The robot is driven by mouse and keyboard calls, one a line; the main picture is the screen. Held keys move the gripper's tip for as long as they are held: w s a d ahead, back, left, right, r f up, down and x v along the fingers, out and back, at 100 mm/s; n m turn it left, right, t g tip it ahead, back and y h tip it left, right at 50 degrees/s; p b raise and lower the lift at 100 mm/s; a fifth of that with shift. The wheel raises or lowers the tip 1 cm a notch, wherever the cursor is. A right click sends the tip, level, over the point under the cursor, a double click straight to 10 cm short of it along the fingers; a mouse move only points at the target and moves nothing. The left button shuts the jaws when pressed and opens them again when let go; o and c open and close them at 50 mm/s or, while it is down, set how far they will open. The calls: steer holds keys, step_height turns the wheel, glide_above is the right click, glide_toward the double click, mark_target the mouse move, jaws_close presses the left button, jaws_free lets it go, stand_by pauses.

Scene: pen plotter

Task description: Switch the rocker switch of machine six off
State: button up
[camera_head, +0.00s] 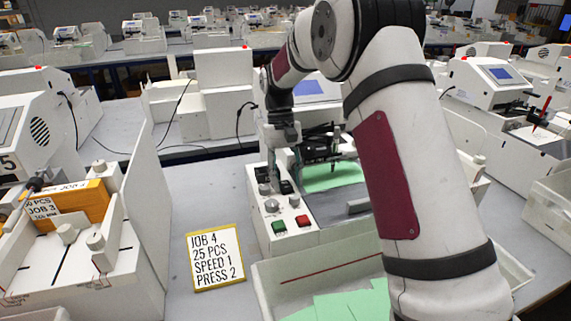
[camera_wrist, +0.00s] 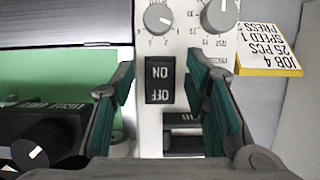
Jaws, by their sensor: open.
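The machine in front of me (camera_head: 257,215) has a control panel with knobs and a red and a green button. Its number is not visible. In the wrist view a black rocker switch (camera_wrist: 160,80) marked ON and OFF sits upside down on the white panel. Which half is pressed in I cannot tell. My gripper (camera_wrist: 160,68) is open, with one green-padded finger to each side of the rocker, apparently above the panel and holding nothing. In the head view my wrist hangs over the panel's far end, and the fingertips are hard to make out there.
Two knobs (camera_wrist: 158,18) (camera_wrist: 221,16) lie beyond the rocker. A dark part (camera_wrist: 185,141) lies partly behind the gripper. A yellow-edged job card (camera_head: 215,257) lies left of the machine. A tray with green sheets (camera_head: 262,290) stands in front. A white partition (camera_head: 147,225) stands left.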

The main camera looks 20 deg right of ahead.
mark_target(282, 181)
steer(key=v, duration=1.1)
steer(key=shift+r, duration=0.3)
